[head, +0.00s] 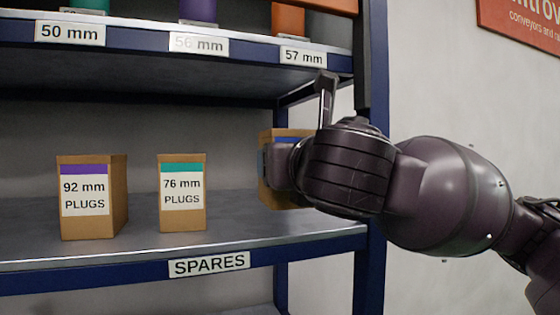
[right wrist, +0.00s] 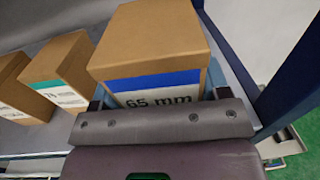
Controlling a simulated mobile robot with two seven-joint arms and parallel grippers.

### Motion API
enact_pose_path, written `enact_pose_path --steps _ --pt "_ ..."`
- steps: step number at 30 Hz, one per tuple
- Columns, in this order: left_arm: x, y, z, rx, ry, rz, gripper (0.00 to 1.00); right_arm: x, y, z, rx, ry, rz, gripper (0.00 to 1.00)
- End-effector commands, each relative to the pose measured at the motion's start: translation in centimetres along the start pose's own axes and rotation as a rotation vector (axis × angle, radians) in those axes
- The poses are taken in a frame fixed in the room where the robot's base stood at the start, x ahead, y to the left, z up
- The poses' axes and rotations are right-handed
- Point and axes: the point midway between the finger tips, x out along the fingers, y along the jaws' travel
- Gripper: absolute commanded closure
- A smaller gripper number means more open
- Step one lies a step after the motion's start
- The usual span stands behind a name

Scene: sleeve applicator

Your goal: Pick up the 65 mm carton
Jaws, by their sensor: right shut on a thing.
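The 65 mm carton (right wrist: 150,42) is a brown box with a blue band and a white label reading "65 mm". In the head view the carton (head: 267,190) is mostly hidden behind my right gripper (head: 283,165), at the right end of the spares shelf. In the right wrist view my right gripper (right wrist: 160,100) is shut on the carton, with a finger at each side of it. Whether the carton touches the shelf I cannot tell. My left gripper is not in view.
The 76 mm carton (head: 183,220) and the 92 mm carton (head: 90,228) stand to the left on the spares shelf (head: 150,249). An upper shelf (head: 130,35) hangs above. A blue shelf post (head: 371,260) stands just right, beneath my arm.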

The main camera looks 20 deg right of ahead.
Motion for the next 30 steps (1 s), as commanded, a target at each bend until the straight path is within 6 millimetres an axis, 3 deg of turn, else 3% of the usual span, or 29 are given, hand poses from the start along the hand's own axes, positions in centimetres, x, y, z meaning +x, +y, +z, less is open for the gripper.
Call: enact_pose_path --steps 3,7,12,21,30 --pt "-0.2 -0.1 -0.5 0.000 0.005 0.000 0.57 -3.5 0.0 0.3 -0.002 -0.008 0.003 0.63" --pt "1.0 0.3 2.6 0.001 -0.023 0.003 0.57 -5.7 0.1 -0.9 0.001 0.001 0.006 0.63" --pt "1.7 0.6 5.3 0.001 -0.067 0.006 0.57 -6.7 0.1 -0.5 0.003 -0.001 0.000 0.63" --pt "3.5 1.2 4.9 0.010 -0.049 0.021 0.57 -8.5 0.1 -0.3 -0.003 -0.001 0.000 0.63" --pt "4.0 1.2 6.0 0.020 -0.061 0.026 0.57 -9.8 0.2 0.0 -0.007 -0.005 0.003 0.63"
